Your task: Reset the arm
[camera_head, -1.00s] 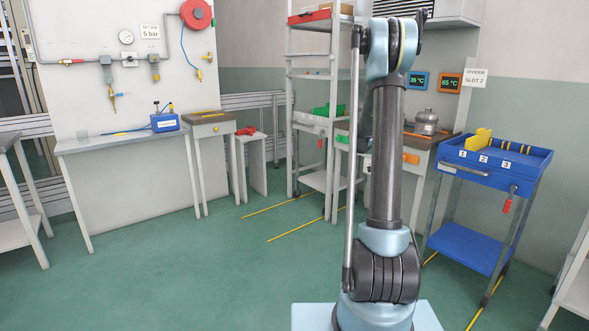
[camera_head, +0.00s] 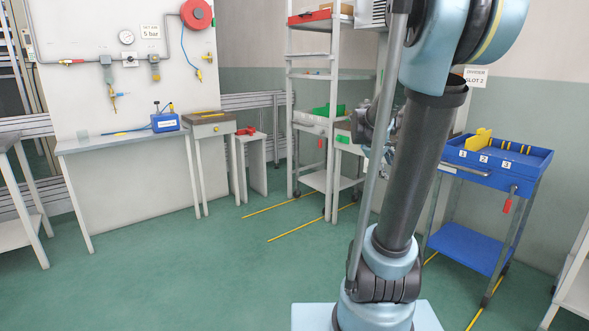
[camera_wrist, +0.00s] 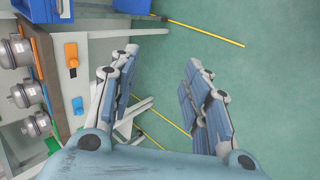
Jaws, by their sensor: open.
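My arm stands at the right of centre in the head view, its lower link leaning right and its elbow near the top edge. My gripper (camera_wrist: 160,88) is open in the wrist view, with the two fingers apart and only floor showing between them. It points down over the green floor, to the right of the bench. In the head view, a part of my gripper shows small behind the arm, near the bench; its fingertips are hard to make out there.
A bench with grey metal compressors (camera_wrist: 22,95) lies left of my gripper in the wrist view. A blue cart (camera_head: 470,245) with a yellow divider (camera_head: 478,141) stands right. A shelf rack (camera_head: 310,75) stands behind. The floor (camera_head: 190,270) at left is clear.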

